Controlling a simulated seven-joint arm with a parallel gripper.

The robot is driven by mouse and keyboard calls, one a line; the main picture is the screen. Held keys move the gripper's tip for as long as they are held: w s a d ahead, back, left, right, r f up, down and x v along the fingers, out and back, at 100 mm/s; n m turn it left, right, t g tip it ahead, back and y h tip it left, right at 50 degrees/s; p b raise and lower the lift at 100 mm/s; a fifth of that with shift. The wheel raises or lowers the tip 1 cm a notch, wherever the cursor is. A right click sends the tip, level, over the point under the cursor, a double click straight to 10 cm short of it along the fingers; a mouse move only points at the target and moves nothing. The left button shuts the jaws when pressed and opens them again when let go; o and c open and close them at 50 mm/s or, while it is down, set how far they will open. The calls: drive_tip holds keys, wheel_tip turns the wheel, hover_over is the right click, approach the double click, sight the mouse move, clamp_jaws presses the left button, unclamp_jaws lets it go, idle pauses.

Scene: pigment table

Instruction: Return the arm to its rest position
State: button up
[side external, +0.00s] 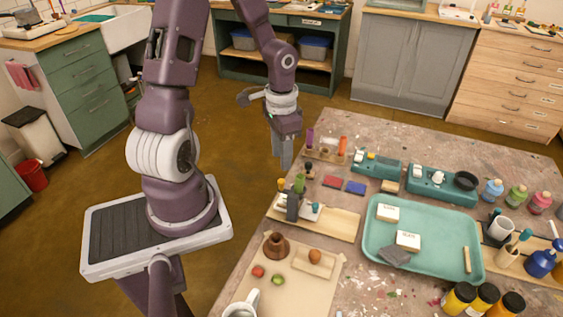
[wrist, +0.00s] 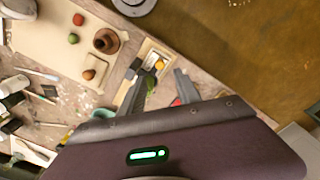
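My gripper (side external: 283,164) hangs at the table's back left edge in the side external view, fingers pointing down, above the tabletop things. In the wrist view my gripper (wrist: 159,72) shows its two grey fingers spread apart, with nothing held between them. A small wooden holder (wrist: 146,54) with yellow and green items shows beyond and between the fingertips. The side view does not show the gap between the fingers clearly.
The paint-spattered table (side external: 385,135) carries a teal tray (side external: 432,270) with white blocks, paint bottles (side external: 491,190) and a brown pot (side external: 276,247) on a pale board. Upright coloured sticks (side external: 325,145) stand close to my gripper. The brown floor (side external: 235,110) left of the table is clear.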

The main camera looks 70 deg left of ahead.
drive_tip(key=s+d+r+t, duration=0.2)
drive_tip(key=s+d+r, duration=0.3)
drive_tip(key=d+r, duration=0.3)
drive_tip(key=s+d+r+t, duration=0.3)
drive_tip(key=s+d+r, duration=0.2)
drive_tip(key=d+r, duration=0.3)
wheel_tip(320, 180, up, 5)
drive_tip(key=shift+f+t, duration=0.2)
drive_tip(key=shift+t, duration=0.1)
